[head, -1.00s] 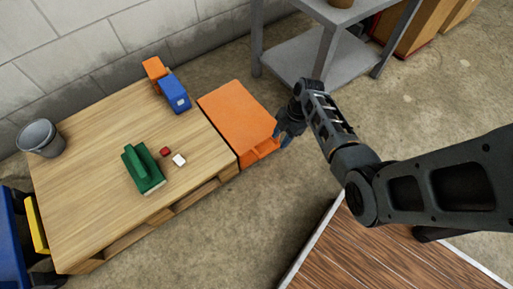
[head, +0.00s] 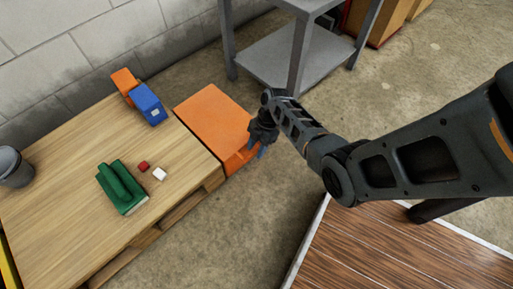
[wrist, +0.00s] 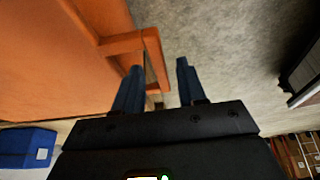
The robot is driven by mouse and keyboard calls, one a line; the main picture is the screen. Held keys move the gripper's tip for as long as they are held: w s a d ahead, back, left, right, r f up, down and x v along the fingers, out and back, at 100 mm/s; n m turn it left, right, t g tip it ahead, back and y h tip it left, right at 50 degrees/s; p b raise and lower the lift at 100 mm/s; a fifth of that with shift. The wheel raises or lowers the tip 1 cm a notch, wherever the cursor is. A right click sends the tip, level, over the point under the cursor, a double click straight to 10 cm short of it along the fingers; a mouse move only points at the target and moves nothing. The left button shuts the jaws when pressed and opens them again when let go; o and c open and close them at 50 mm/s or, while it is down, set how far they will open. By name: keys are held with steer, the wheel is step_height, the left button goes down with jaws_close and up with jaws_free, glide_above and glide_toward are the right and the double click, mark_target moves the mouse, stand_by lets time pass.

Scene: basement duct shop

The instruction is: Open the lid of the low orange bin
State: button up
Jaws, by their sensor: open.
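The low orange bin (head: 214,118) stands on the floor beside the wooden pallet-like platform, its flat lid down. My gripper (head: 258,154) is at the bin's right front side, with the wrist partly covering that corner. In the wrist view the orange bin (wrist: 50,50) fills the upper left, and an orange handle (wrist: 153,50) sticks out from it. My open gripper (wrist: 160,74) has its two blue fingers apart, and the handle's outer bar appears between them. I cannot tell whether either finger touches it.
The platform (head: 60,165) holds a green block-like tool (head: 121,187), small red and white blocks, a blue box (head: 147,103) and an orange object. A grey shelf (head: 290,60) stands behind the bin. A brown wood-grain surface (head: 400,250) is at lower right. Concrete floor lies between.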

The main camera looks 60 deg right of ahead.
steer(key=shift+c, duration=0.3)
jaws_close()
stand_by(0.3)
